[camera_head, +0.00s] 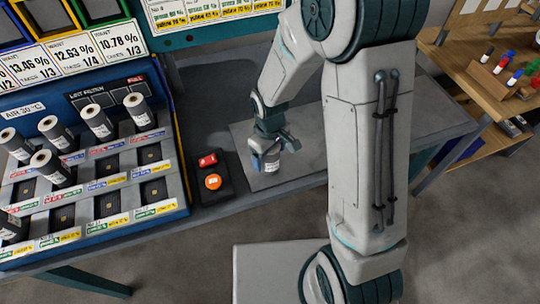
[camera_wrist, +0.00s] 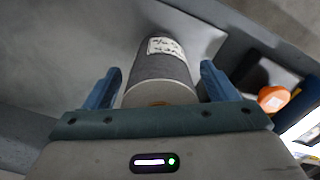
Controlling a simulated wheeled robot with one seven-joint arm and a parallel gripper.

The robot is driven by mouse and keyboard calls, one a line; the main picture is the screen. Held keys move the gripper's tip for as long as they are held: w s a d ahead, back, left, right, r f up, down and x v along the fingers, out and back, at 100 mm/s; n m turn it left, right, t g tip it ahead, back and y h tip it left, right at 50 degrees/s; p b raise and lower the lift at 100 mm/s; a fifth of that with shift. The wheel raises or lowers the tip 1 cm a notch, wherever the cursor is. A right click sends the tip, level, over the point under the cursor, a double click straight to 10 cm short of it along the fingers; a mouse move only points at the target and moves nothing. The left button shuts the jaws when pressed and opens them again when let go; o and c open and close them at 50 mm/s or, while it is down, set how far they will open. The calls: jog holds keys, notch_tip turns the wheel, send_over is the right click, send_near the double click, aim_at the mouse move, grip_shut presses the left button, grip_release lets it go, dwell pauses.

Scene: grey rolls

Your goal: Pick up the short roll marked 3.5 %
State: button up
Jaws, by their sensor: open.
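A short grey roll (camera_wrist: 161,75) with a white label lies between the two fingers of my gripper (camera_wrist: 160,88) in the wrist view. The label's print is turned over and too small to read, so I cannot tell its mark. The fingers are open, with a gap on each side of the roll. In the head view my gripper (camera_head: 272,148) is low over the grey bench plate, and the roll (camera_head: 271,164) shows partly below it. The fingers hide some of the roll.
A rack (camera_head: 95,205) at left holds several taller grey rolls, some slots empty. A dark control box with a red switch (camera_head: 208,160) and an orange button (camera_head: 213,182) stands left of my gripper. The bench plate (camera_head: 312,150) is clear to the right.

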jog(key=c, duration=1.2)
jog(key=shift+o, duration=0.2)
